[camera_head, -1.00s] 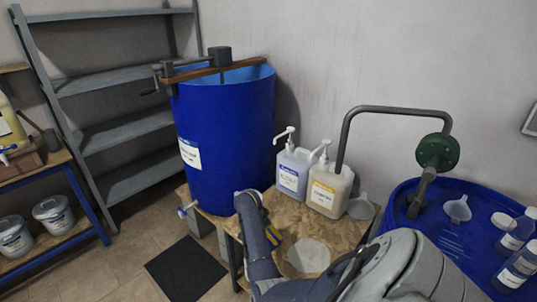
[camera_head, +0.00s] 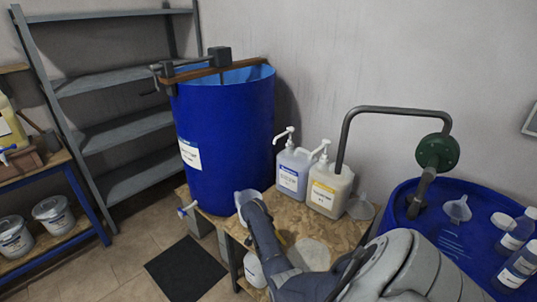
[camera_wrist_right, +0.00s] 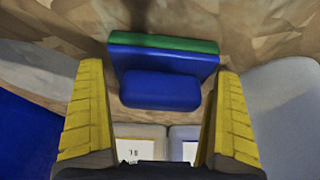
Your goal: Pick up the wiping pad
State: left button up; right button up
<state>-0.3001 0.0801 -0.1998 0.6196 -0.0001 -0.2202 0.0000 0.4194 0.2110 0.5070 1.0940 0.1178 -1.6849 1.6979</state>
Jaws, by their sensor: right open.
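The wiping pad (camera_wrist_right: 160,90) shows in the right wrist view as a blue block on a wider blue plate with a green layer along its far side. It lies against a brown, wood-like surface. My right gripper (camera_wrist_right: 159,70) is open, with one yellow finger on each side of the pad. A narrow gap shows between the pad and each finger; I cannot tell whether either touches. In the head view my right arm hides the pad and most of this gripper. My left gripper is not in view.
Two pump bottles (camera_head: 294,172) (camera_head: 328,190) stand at the back of the wooden table (camera_head: 343,232), beside a large blue drum (camera_head: 226,135). A white disc (camera_head: 309,254) lies in front. A second blue drum (camera_head: 452,235) with a pipe and bottles stands at right.

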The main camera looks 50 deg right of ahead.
jog(key=c, duration=1)
jog(key=shift+r, duration=0.15)
